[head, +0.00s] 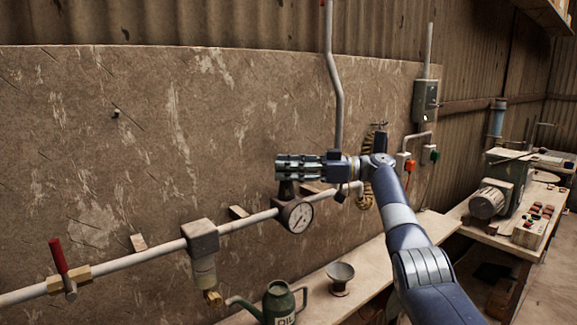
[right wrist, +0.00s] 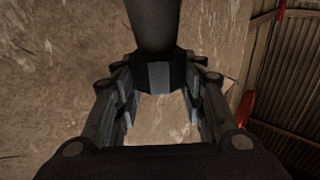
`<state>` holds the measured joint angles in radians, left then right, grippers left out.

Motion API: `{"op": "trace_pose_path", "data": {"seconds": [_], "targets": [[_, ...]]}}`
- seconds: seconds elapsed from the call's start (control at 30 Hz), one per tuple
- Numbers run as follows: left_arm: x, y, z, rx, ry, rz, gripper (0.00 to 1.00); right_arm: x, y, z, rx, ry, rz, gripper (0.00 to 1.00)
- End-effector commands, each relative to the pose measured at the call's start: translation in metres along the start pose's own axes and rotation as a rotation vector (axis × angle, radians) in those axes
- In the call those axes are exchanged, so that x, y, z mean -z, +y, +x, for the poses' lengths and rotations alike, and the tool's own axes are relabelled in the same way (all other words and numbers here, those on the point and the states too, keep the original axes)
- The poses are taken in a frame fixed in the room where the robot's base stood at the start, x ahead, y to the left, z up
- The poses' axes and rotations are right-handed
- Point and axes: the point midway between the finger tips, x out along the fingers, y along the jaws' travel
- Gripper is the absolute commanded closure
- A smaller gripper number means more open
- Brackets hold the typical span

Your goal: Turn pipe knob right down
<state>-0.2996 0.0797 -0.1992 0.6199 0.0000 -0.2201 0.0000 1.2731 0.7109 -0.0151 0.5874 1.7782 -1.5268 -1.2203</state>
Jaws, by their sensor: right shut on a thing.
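A pale pipe (head: 130,255) runs along the wall, with a regulator and round gauge (head: 297,215) near the middle of the head view. My right gripper (head: 284,167) is at the top of that regulator, pointing left with its fingers roughly level. Its fingers cover most of the knob there. In the right wrist view a dark round part (right wrist: 156,24), apparently the knob, sits between the tips of my right gripper (right wrist: 160,72), and the jaws are shut on it. My left gripper is not in view.
A red-handled valve (head: 62,262) and a filter unit (head: 202,245) sit on the pipe to the left. A green oil can (head: 279,304) and a grey funnel (head: 340,275) stand on the bench below. A switch box (head: 425,100) hangs on the wall at right.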

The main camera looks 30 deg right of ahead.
Motion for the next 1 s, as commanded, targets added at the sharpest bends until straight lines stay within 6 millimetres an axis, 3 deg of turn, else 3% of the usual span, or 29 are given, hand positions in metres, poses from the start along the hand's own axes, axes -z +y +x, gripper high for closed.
{"op": "trace_pose_path", "data": {"seconds": [0.63,0.67,0.73,1.0], "targets": [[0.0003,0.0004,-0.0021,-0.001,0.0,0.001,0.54,-0.0033,-0.0008,0.0024,0.025,-0.006,0.001,0.86],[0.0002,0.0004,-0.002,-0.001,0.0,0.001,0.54,-0.0034,-0.0009,0.0024,0.025,-0.007,0.001,0.6],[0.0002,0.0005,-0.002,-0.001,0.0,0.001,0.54,-0.0035,-0.0008,0.0023,0.025,-0.007,0.001,0.44],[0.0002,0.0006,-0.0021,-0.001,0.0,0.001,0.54,-0.0018,-0.0003,0.001,0.022,-0.004,0.001,0.41]]}}
